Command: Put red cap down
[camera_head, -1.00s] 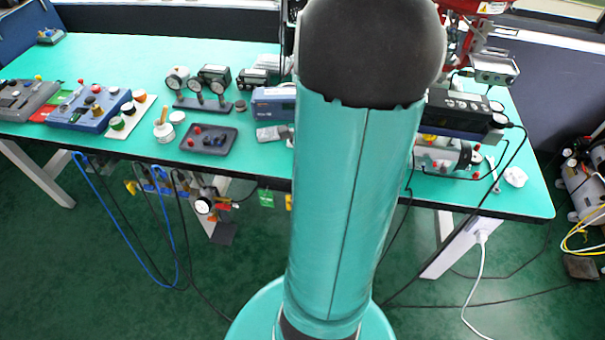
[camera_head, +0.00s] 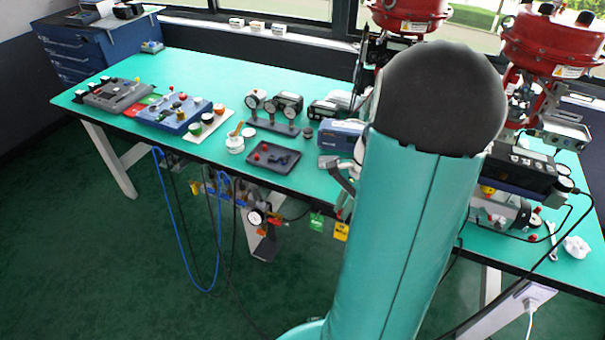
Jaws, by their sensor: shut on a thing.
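My gripper (camera_head: 341,176) shows only in part, as a dark grey curved piece at the left edge of my teal arm, over the front part of the table. It is shut, but what it holds is hidden. A dark grey tray (camera_head: 284,168) lies on the table to its left. Two small red caps show in the tray, one near its back (camera_head: 264,147) and one near its left edge (camera_head: 256,157). Whether a red cap is between my fingers cannot be seen.
The green table (camera_head: 200,67) runs across the view. Left of the tray stand a white pot (camera_head: 235,144), a white board (camera_head: 209,125) with cups, and a blue box (camera_head: 172,118). Gauges (camera_head: 270,110) stand behind the tray. A blue device (camera_head: 341,136) is beside my arm.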

